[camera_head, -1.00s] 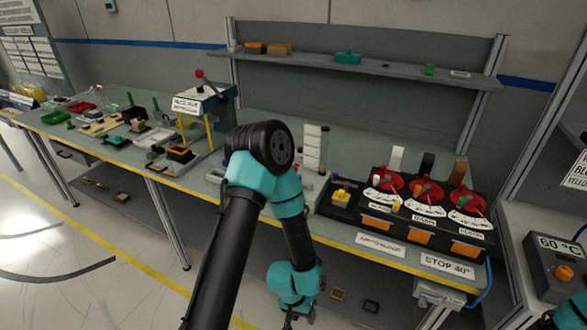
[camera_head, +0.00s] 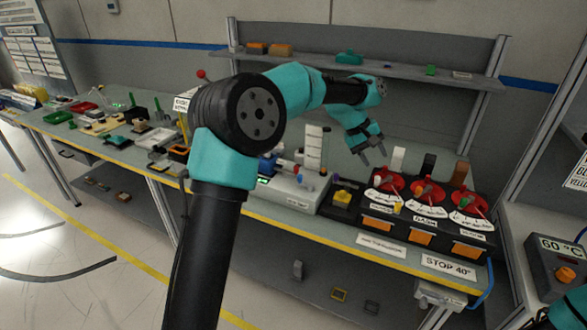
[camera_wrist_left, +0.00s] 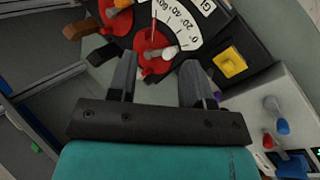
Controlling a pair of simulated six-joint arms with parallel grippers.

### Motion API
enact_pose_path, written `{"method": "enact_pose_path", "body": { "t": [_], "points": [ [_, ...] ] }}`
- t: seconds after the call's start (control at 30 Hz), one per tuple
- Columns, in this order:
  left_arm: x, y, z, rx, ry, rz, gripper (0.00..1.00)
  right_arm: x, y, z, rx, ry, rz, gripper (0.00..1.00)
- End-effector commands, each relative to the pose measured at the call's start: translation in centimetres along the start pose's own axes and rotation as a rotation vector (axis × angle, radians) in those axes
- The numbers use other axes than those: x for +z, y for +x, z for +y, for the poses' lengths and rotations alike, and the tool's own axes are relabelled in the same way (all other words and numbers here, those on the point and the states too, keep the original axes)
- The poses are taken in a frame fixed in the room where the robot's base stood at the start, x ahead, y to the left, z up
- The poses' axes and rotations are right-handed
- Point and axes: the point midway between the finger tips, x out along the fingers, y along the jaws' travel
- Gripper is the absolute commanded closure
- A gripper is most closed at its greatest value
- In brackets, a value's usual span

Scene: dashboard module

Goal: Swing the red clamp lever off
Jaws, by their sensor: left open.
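The black dashboard module (camera_head: 362,207) stands on the right of the bench, with several red round clamp parts along its back. The nearest red part (camera_head: 386,182) has a white upright handle (camera_head: 398,158) behind it. I cannot tell which part is the named lever. In the left wrist view, a red part (camera_wrist_left: 153,62) with a small white arm shows beyond the fingers, beside a white dial scale (camera_wrist_left: 188,22). My left gripper (camera_head: 373,158) is open and empty, above and behind the module's left end. It also shows in the left wrist view (camera_wrist_left: 159,66).
A yellow block (camera_head: 342,196) sits on the module's left end. A grey unit with coloured knobs (camera_head: 290,188) is left of it. A shelf (camera_head: 420,75) runs behind. A red ball-topped lever (camera_head: 201,74) shows farther left behind my arm.

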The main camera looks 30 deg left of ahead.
Motion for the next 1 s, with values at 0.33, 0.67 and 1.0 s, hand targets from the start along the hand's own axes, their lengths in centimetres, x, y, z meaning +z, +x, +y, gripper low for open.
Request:
{"method": "enact_pose_path", "body": {
  "t": [0.33, 0.67, 1.0],
  "points": [
    [-9.8, -14.1, -11.5, -0.349, -0.197, 0.176, 0.54, 0.0, 0.0, 0.0, 0.0, 0.0, 0.0, 0.57],
    [-11.9, -17.2, -17.6, -0.568, -0.232, 0.193, 0.54, 0.0, 0.0, 0.0, 0.0, 0.0, 0.0, 0.57],
    [-11.9, -16.9, -17.7, -0.565, -0.231, 0.192, 0.54, 0.0, 0.0, 0.0, 0.0, 0.0, 0.0, 0.57]
  ]
}}
